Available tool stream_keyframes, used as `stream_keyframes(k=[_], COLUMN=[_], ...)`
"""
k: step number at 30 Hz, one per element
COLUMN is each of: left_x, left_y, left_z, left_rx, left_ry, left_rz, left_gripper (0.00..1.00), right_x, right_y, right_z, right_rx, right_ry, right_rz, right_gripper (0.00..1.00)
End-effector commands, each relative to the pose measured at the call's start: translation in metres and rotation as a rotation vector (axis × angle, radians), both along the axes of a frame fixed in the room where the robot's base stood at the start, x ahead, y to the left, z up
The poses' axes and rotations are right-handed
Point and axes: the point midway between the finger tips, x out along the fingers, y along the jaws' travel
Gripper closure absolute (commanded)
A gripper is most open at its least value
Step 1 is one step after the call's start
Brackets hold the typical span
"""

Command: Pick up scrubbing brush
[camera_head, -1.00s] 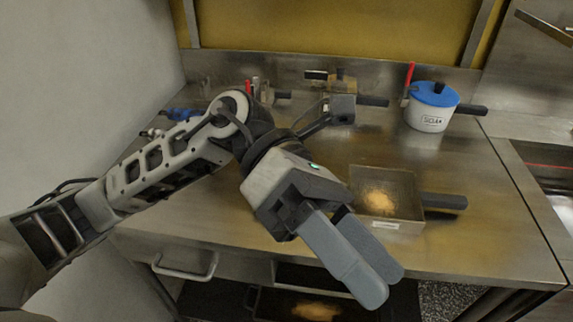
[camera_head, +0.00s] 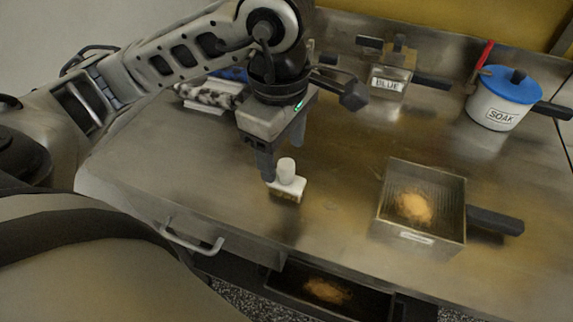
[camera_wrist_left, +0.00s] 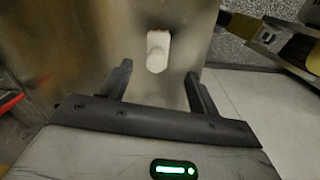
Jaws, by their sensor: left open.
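A small scrubbing brush with a white body, a rounded white knob and a tan lower edge (camera_head: 288,186) stands on the steel worktop near its front edge. My left gripper (camera_head: 283,168) points down right at the brush, with its fingers open. One finger shows at the brush's left and the other behind it. In the left wrist view the brush (camera_wrist_left: 157,52) lies ahead of and between the open fingers of the left gripper (camera_wrist_left: 160,85), with a gap to them. I cannot tell whether a finger touches it. My right gripper is not in view.
A mesh-sided tray with brown residue (camera_head: 440,235) and a black handle stands right of the brush. A box labelled BLUE (camera_head: 388,82) and a white SOAK pot with blue lid (camera_head: 497,108) stand behind. An open drawer (camera_head: 270,283) is below the front edge.

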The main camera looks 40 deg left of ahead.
Motion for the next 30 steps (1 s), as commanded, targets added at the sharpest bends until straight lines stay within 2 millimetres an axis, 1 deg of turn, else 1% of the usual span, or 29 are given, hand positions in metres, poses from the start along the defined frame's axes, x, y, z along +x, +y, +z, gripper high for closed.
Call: stream_keyframes(k=[1, 2, 8, 13, 15, 17, 20, 26, 27, 29, 30], left_x=[0.000, 0.000, 0.001, 0.004, 0.005, 0.005, 0.006, 0.006, 0.006, 0.006, 0.006], left_y=[0.000, 0.000, 0.000, 0.000, 0.000, 0.000, 0.000, 0.000, 0.000, 0.000, 0.000], left_z=[-0.007, -0.010, -0.022, -0.047, -0.058, -0.063, -0.068, -0.068, -0.068, -0.068, -0.068], left_rx=[0.002, 0.001, 0.001, 0.002, 0.001, 0.001, 0.000, 0.000, 0.000, 0.000, 0.000], left_ry=[0.003, 0.003, 0.003, 0.006, 0.004, 0.004, 0.001, 0.000, 0.000, 0.000, 0.000], left_rz=[0.000, 0.000, 0.001, 0.000, 0.002, 0.000, -0.001, -0.001, -0.001, -0.001, -0.001], left_gripper=[0.39, 0.39, 0.39, 0.39, 0.39, 0.39, 0.39, 0.39, 0.50, 0.67, 0.78], right_x=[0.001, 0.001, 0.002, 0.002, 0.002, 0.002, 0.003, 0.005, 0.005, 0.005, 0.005], right_y=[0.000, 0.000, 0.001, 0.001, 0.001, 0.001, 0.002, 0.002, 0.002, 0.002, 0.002], right_z=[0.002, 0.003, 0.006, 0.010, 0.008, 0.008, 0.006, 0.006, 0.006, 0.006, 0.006], right_rx=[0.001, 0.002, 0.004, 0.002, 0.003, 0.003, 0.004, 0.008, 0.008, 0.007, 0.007], right_ry=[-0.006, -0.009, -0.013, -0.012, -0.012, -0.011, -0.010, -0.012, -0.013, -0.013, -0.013], right_rz=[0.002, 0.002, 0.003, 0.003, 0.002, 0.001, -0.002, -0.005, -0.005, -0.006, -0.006], right_gripper=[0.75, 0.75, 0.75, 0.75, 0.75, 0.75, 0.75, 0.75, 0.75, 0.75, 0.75])
